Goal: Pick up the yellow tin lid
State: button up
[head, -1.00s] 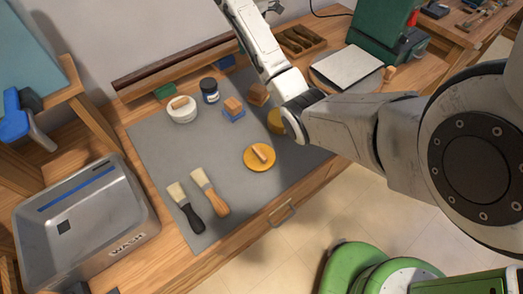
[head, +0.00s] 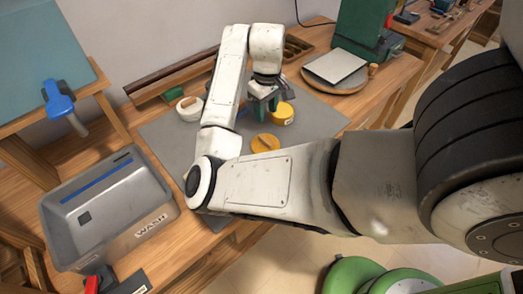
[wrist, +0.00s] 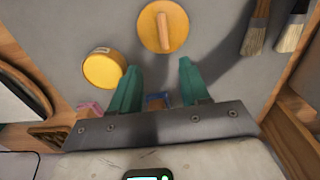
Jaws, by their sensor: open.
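The yellow tin lid (head: 265,142), a flat disc with a wooden bar handle, lies on the grey mat (head: 160,130). It also shows at the top of the wrist view (wrist: 148,33), with its handle upright in the picture. My gripper (wrist: 158,84) is open, with its two teal fingers apart and nothing held. The lid lies beyond the fingertips, centred about on the gap between them. In the head view my gripper (head: 262,106) hangs over the mat, just behind the lid. A yellow round tin (head: 283,113) stands right of my gripper.
In the wrist view the yellow tin (wrist: 104,69) is close to the left finger. A blue block (wrist: 158,102) shows partly between the fingers. Two brushes (wrist: 256,30) lie at right. A wash tub (head: 110,212) stands at left; a white jar (head: 190,108) is behind my arm.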

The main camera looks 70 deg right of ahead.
send_over(265, 140)
jog(key=f, duration=0.5)
jog(key=shift+s, duration=0.2)
jog(key=shift+m, duration=0.3)
jog(key=shift+w+d+f+p, duration=0.1)
jog(key=shift+f+p, duration=0.2)
jog(key=shift+f, duration=1.3)
jog(key=shift+w+f+p, duration=0.1)
jog(key=shift+f+p, duration=0.15)
jog(key=shift+f, duration=1.35)
grip_shut()
